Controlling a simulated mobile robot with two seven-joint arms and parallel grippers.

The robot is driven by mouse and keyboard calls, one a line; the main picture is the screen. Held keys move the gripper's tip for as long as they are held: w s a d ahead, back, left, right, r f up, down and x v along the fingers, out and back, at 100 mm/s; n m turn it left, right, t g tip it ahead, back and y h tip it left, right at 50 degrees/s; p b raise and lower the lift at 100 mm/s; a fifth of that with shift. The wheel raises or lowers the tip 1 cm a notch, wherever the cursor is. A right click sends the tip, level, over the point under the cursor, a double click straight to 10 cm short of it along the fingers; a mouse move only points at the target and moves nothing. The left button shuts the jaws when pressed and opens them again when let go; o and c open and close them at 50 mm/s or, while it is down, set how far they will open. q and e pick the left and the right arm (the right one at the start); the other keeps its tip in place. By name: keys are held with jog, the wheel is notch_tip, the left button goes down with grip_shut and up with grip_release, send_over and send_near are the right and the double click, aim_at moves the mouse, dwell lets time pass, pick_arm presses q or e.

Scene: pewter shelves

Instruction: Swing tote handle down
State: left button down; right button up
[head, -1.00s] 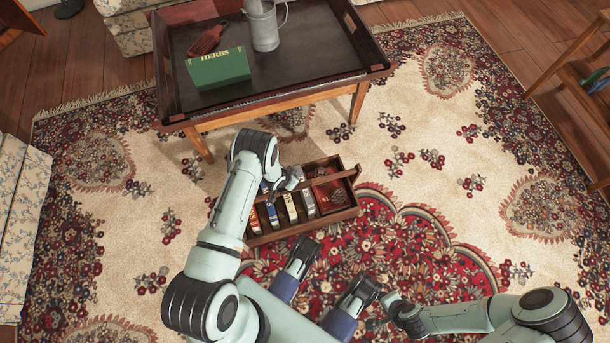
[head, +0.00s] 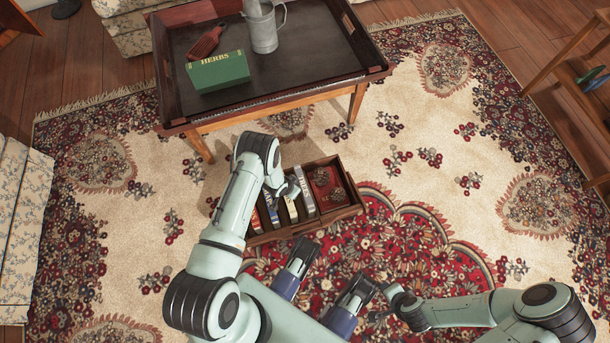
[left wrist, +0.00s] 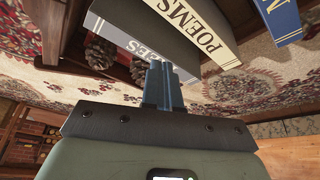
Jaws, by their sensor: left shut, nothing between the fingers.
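My left gripper (head: 293,188) is over the tote's far side, beside the books. In the left wrist view, its fingers (left wrist: 162,85) are shut and empty, close to a grey book (left wrist: 135,40) and a cream POEMS book (left wrist: 196,25).
A low table with a dark tray top (head: 325,70) stands just beyond the tote. It carries a green HERBS box (head: 218,72), a metal watering can (head: 262,27) and a red scoop-like item (head: 207,42). Pine cones (left wrist: 100,50) sit near the books. Rug to the right is clear.

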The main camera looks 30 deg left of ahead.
pick_arm(q)
notch_tip(320, 180, up, 6)
jog(key=a+p, duration=0.1)
jog(key=p, duration=0.1)
jog(key=shift+w+a, duration=0.15)
jog(key=shift+w, duration=0.3)
pick_arm(e)
notch_tip(320, 180, up, 3)
jog(key=shift+r, duration=0.1)
dwell(0.6)
